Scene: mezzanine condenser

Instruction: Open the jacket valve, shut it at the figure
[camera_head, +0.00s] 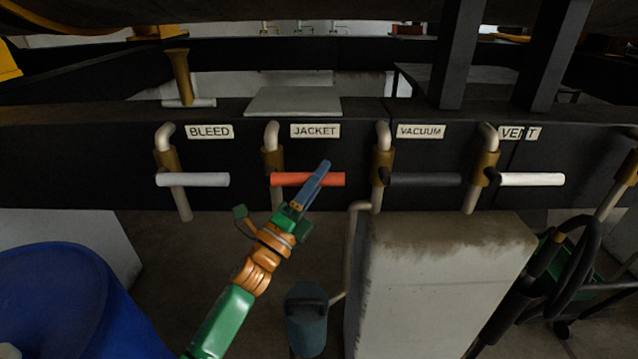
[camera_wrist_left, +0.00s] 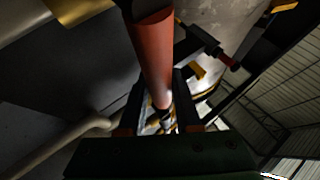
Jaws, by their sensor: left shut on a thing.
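The jacket valve's red lever (camera_head: 335,179) lies level under the JACKET label (camera_head: 315,131), on a brass valve body (camera_head: 272,163). My left gripper (camera_head: 318,178) is shut on the red lever, around its middle to right part. In the left wrist view the red lever (camera_wrist_left: 153,55) runs down between the gripper's fingers. My right gripper is not in view. No gauge or figure can be read in these frames.
Other valves flank it: a grey lever (camera_head: 193,180) under BLEED, a black lever (camera_head: 425,180) under VACUUM, and a white lever (camera_head: 532,180) under VENT. A concrete block (camera_head: 440,285), a blue drum (camera_head: 75,305) and a dark teal container (camera_head: 306,325) stand below.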

